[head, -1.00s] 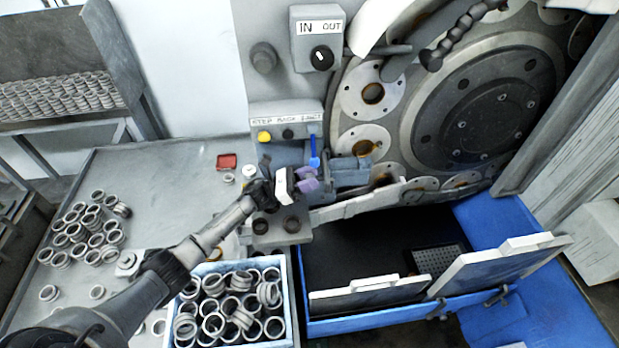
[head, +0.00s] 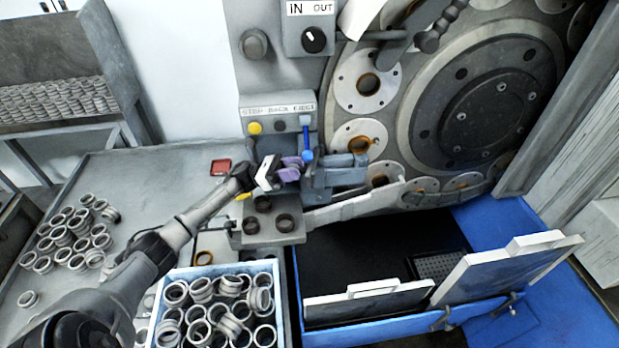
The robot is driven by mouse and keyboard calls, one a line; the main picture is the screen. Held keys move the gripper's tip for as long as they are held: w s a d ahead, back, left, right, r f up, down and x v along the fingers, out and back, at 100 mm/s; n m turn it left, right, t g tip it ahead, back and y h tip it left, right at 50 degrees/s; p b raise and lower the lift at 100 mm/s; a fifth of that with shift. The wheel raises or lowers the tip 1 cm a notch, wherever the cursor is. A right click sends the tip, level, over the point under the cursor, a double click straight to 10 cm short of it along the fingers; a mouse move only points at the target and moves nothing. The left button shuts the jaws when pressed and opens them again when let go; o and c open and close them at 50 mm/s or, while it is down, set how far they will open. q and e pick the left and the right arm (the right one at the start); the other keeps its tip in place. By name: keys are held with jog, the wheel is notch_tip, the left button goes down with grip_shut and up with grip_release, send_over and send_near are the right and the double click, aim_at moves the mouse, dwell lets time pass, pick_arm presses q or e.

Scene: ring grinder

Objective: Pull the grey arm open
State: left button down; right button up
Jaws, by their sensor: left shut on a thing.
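The grey arm (head: 338,177) is a blocky grey piece in front of the grinder's lower left, below the blue lever (head: 306,138). My left gripper (head: 290,169) comes in from the left, with a white body and purple fingers. Its fingers are shut at the left end of the grey arm, on a part they largely hide. My right gripper is not in view.
The button box (head: 278,112) is just above my gripper. A blue-edged bin of rings (head: 217,268) is at the front. The large ring disc (head: 470,110) is at right.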

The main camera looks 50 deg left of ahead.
pick_arm(q)
jog(key=c, duration=0.8)
grip_release()
jog(key=shift+s+a, duration=0.1)
jog(key=b+v, duration=0.3)
jog(key=v, duration=1)
jog(key=shift+s+a+f, duration=0.1)
jog(key=shift+s+a, duration=0.05)
jog(key=shift+a, duration=0.1)
